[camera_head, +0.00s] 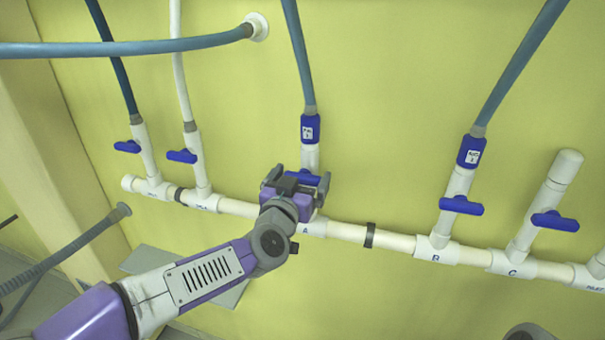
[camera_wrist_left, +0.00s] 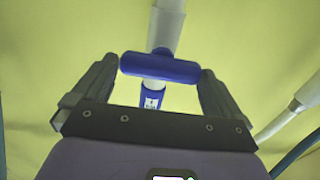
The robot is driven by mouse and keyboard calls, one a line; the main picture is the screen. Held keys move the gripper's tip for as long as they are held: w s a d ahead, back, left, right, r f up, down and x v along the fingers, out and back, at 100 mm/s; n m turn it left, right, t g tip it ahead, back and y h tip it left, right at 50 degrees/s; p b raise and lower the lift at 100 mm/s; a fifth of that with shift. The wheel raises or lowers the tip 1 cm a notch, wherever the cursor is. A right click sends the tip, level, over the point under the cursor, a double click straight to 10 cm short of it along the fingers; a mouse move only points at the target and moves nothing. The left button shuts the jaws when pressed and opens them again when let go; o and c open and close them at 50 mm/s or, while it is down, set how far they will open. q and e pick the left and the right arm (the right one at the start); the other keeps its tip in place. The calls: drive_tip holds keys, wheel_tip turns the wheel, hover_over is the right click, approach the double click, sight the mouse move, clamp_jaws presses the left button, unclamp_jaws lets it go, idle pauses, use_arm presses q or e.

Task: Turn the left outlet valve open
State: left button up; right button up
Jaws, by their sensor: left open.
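A white pipe manifold (camera_head: 345,231) runs along the yellow wall, with several upright branches. The branch marked A carries a valve with a blue bar handle (camera_head: 302,178), partly hidden behind my gripper; a blue labelled fitting (camera_head: 310,128) sits above it. My left gripper (camera_head: 300,177) is open at this handle. In the left wrist view the blue handle (camera_wrist_left: 160,67) lies crosswise between the two spread fingers, its ends close to them; I cannot tell if they touch. The handle stands across its white pipe (camera_wrist_left: 166,25). My right gripper is not in view.
Other blue handles sit on the branches at left (camera_head: 182,156) and far left (camera_head: 127,146), and at right on B (camera_head: 461,205) and C (camera_head: 555,221). Blue hoses hang above, and one hose (camera_head: 130,47) crosses the upper left. A grey corrugated hose (camera_head: 65,250) is at lower left.

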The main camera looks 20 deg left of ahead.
use_arm(q)
drive_tip(key=shift+w, duration=0.7)
drive_tip(key=c, duration=0.7)
